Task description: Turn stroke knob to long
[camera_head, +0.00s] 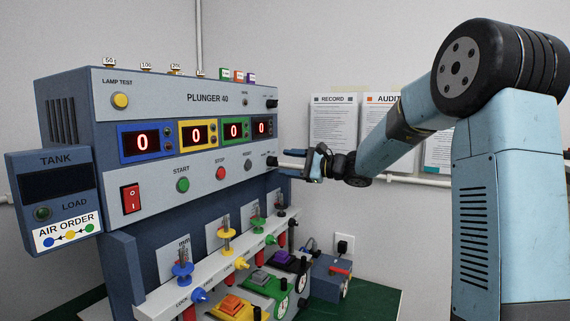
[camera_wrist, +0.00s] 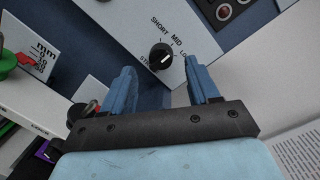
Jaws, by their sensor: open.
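The stroke knob (camera_wrist: 160,57) is a round black knob with a white mark, on the grey panel in the wrist view. The words SHORT, MID and a partly hidden LONG run along its upper right side. The knob also shows small and dark in the head view (camera_head: 271,161), at the right end of the lower panel. My gripper (camera_wrist: 159,73) is open, its blue fingers apart, with the knob showing between and just beyond the tips. In the head view my gripper (camera_head: 284,164) is close to the panel; contact is not clear.
The red rocker switch (camera_head: 131,198), green start button (camera_head: 183,185) and red stop button (camera_head: 220,173) lie left on the panel. Colored plungers stand on a white rail (camera_head: 200,278) below. A power outlet (camera_head: 344,245) and posted sheets (camera_head: 333,130) are on the wall.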

